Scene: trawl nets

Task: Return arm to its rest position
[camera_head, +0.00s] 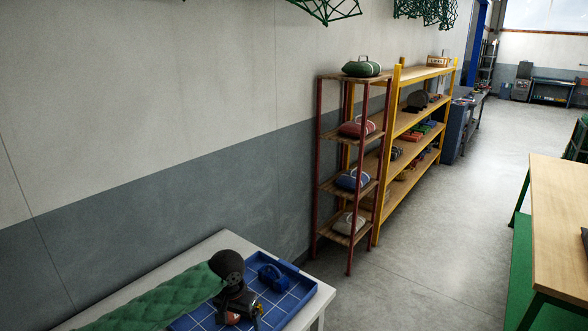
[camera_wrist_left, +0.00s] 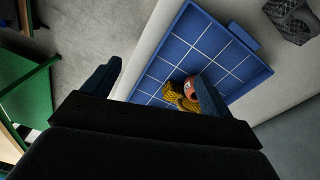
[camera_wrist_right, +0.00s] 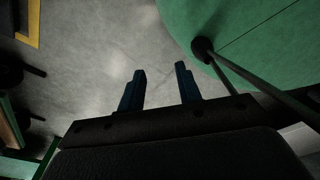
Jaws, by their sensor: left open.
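My left gripper (camera_wrist_left: 156,72) is open in the left wrist view, with its two blue fingers wide apart and nothing between them. It is above a blue tray (camera_wrist_left: 150,85) marked with a white grid. A red ball and yellow netting (camera_wrist_left: 180,98) lie on the tray, partly hidden by the right-hand finger. In the head view, the tray (camera_head: 297,312) rests on a white table (camera_head: 217,240). My right gripper (camera_wrist_right: 160,67) is open and empty over grey floor in the right wrist view; the head view does not show it.
A wooden-topped table (camera_head: 560,215) is at right. Open floor (camera_head: 430,255) lies between.

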